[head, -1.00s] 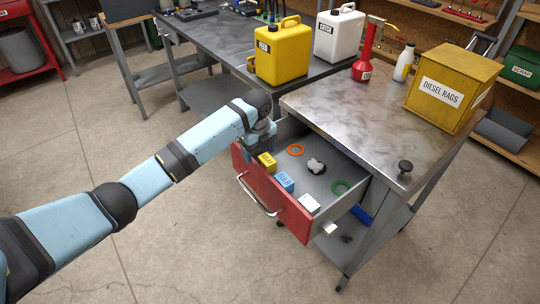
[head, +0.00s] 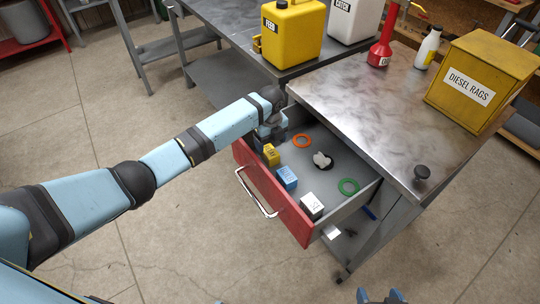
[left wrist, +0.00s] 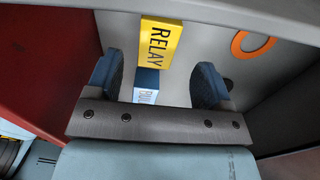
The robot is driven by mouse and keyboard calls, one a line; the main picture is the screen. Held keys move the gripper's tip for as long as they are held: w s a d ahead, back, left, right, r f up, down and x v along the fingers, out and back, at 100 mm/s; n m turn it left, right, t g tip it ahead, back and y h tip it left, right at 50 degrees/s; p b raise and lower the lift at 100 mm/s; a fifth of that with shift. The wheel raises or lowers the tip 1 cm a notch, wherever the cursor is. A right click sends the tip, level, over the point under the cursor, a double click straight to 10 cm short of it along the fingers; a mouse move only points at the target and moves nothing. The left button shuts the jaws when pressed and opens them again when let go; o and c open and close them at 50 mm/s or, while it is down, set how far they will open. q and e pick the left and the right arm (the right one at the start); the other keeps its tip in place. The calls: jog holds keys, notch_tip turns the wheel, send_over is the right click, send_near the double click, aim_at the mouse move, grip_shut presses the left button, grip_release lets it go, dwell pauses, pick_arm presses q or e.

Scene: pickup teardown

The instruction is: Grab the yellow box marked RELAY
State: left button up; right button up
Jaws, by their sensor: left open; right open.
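The yellow box marked RELAY (head: 271,154) lies in the open red-fronted drawer (head: 275,190), near its front left end. In the left wrist view the yellow box (left wrist: 160,44) shows its label, just beyond my fingertips and roughly midway between them. My left gripper (head: 268,138) is over the drawer's left end; in the left wrist view its two fingers (left wrist: 158,80) are spread with nothing held. A blue box (head: 287,178) is beside the yellow one and partly shows between the fingers in the left wrist view (left wrist: 146,84). My right gripper (head: 381,297) is open at the bottom edge, partly cut off.
A diesel rags bin (head: 470,85) and a yellow can (head: 292,32) stand above.

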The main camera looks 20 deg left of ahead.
aim_at(270, 151)
pick_arm(q)
jog(key=shift+s+f, duration=0.15)
jog(key=shift+f, duration=2.5)
jog(key=c, duration=1)
jog(key=shift+r, duration=0.1)
jog(key=shift+c, duration=0.2)
